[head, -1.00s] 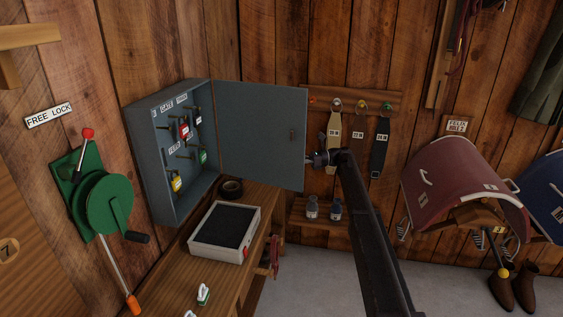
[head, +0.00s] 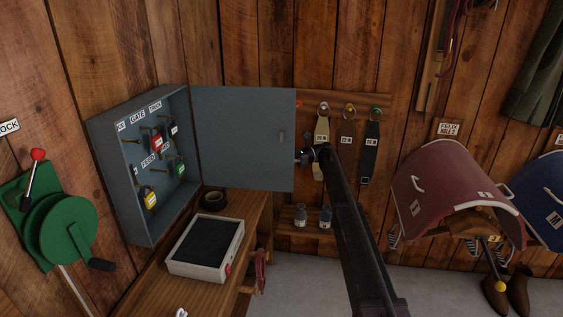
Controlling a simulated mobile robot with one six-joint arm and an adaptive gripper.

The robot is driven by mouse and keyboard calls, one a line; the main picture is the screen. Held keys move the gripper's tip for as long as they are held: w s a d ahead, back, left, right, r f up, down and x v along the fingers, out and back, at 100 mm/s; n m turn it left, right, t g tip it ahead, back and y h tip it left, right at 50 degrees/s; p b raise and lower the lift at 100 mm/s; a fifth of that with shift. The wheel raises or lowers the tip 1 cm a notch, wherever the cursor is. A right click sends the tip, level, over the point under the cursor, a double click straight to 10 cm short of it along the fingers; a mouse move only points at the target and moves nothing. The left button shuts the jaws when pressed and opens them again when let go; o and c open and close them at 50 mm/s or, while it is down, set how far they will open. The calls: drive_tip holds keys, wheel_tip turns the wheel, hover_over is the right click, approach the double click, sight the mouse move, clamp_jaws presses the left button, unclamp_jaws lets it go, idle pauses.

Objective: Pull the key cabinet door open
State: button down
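The grey key cabinet (head: 118,170) hangs on the wood wall at the left. Its door (head: 235,140) stands wide open, swung out to the right, with its inner face toward me. Inside are several hooks, labels such as GATE and FEED, and keys with red, green and yellow tags. My gripper (head: 304,156) is at the door's free right edge, at the end of my dark arm. The fingertips are small and partly hidden, so I cannot tell whether they touch the door or are open or shut.
A wooden bench (head: 150,293) below holds a white box with a dark top (head: 207,248) and a dark roll (head: 214,200). A green winch (head: 62,232) is at left. A maroon saddle (head: 445,190) stands at right. Straps hang behind my gripper.

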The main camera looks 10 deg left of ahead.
drive_tip(key=c, duration=0.7)
unclamp_jaws()
